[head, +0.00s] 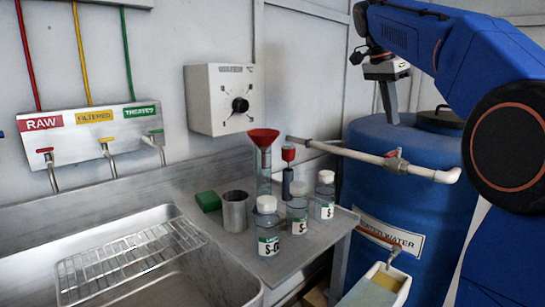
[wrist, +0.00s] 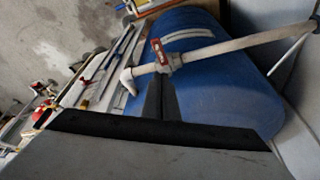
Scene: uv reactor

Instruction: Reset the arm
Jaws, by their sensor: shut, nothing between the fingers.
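My arm reaches in from the right in the head view, and my gripper (head: 389,103) hangs from it, pointing down in front of the blue barrel (head: 385,160). The fingers are shut with nothing between them. In the wrist view my gripper (wrist: 160,82) also shows shut, a dark narrow shape in front of the blue barrel (wrist: 215,85). A white pipe with a red-handled valve (wrist: 160,52) crosses behind the fingertips there.
A sink (head: 130,262) with a wire rack is at the left. Several white-capped bottles (head: 297,210), a metal cup (head: 235,212) and a red funnel (head: 263,138) stand on the counter. The white pipe (head: 350,155) juts past the barrel.

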